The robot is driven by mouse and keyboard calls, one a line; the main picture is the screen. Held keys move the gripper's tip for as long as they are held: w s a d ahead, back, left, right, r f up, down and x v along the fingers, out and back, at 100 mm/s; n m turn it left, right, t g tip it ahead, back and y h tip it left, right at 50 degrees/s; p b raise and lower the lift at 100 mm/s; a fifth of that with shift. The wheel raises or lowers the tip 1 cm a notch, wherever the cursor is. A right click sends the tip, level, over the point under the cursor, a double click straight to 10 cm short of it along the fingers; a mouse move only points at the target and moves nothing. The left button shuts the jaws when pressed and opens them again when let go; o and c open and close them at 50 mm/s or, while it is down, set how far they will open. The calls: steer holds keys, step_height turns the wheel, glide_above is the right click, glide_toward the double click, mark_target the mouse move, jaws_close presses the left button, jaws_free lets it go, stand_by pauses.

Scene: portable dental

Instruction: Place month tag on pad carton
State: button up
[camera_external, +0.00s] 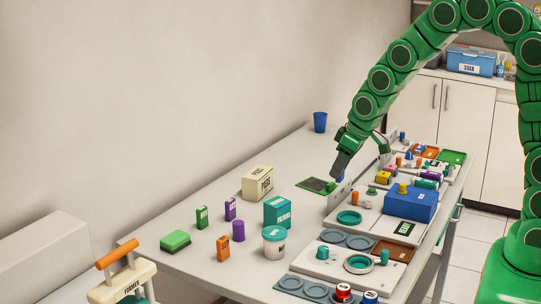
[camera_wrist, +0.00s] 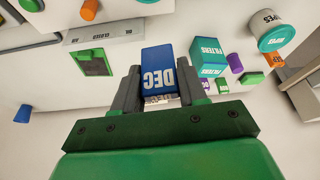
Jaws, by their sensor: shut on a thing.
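The month tag (camera_wrist: 158,66) is a blue block marked DEC, seen in the wrist view between my gripper's two grey fingers. My gripper (camera_external: 340,174) is shut on it and hangs above the table, right of the pad carton. The pad carton (camera_external: 258,182) is a cream box marked PADS, standing upright toward the back of the table. In the wrist view, a pale sliver just beyond the tag may be the carton; most of it is hidden. In the external view, the tag is mostly hidden by my gripper.
A teal filters box (camera_external: 277,213) and a white wipes tub (camera_external: 274,242) stand in front of the carton. A dark green-edged panel (camera_external: 314,186) lies right of it. A blue cup (camera_external: 320,122) stands behind. Crowded trays and a blue box (camera_external: 410,204) fill the right side.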

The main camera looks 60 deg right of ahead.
steer(key=w+d+r, duration=0.2)
steer(key=w+r, duration=0.2)
steer(key=w, duration=0.4)
steer(key=w+d+r, duration=0.1)
steer(key=w+r, duration=0.2)
steer(key=w, duration=0.5)
glide_toward(252, 171)
steer(key=shift+w+f+m, duration=0.2)
steer(key=shift+w+f, duration=0.05)
steer(key=shift+w, duration=0.2)
steer(key=shift+w+f+m, duration=0.2)
steer(key=shift+w+f, duration=0.05)
steer(key=shift+w, duration=0.2)
steer(key=shift+w+f, duration=0.1)
steer(key=shift+f, duration=1.6)
steer(key=shift+f, duration=0.1)
steer(key=o, duration=1)
